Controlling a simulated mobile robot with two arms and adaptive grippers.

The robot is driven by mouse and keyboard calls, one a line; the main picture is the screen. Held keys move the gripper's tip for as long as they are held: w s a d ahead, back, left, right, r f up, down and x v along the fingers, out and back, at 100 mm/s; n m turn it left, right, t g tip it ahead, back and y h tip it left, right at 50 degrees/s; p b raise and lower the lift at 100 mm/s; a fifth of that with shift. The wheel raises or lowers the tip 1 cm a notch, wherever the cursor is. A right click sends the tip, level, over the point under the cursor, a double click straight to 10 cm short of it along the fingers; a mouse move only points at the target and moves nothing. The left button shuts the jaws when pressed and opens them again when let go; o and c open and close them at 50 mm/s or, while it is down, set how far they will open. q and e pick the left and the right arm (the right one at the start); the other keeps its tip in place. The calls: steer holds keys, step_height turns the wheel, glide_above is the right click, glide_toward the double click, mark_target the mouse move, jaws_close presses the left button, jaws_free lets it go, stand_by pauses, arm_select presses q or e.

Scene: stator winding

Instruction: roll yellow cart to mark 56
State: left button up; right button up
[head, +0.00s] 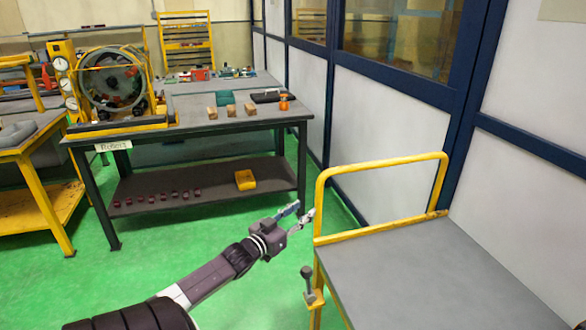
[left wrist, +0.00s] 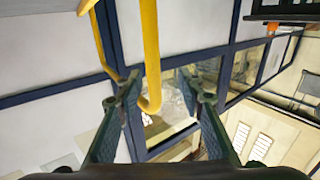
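The yellow cart has a grey flat top (head: 430,275) and a yellow tube handle (head: 385,162) rising at its far side, at the right of the head view. My left gripper (head: 299,212) is open beside the left upright of the handle. In the left wrist view the yellow handle bar (left wrist: 151,50) shows between the two spread fingers of the left gripper (left wrist: 166,95); I cannot tell whether they touch it. My right gripper is not in view. No floor mark 56 is visible.
A dark workbench (head: 190,130) with a stator fixture (head: 112,85) stands at the back left. A yellow-framed table (head: 45,180) is at far left. A panelled wall (head: 385,120) runs close behind the cart. Green floor (head: 160,262) is open in front of the bench.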

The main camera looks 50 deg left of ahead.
arm_select(q)
steer(key=shift+s+d, duration=0.2)
steer(key=shift+s, duration=0.8)
steer(key=shift+s+d, duration=0.15)
steer(key=shift+s, duration=0.8)
steer(key=shift+f, duration=0.1)
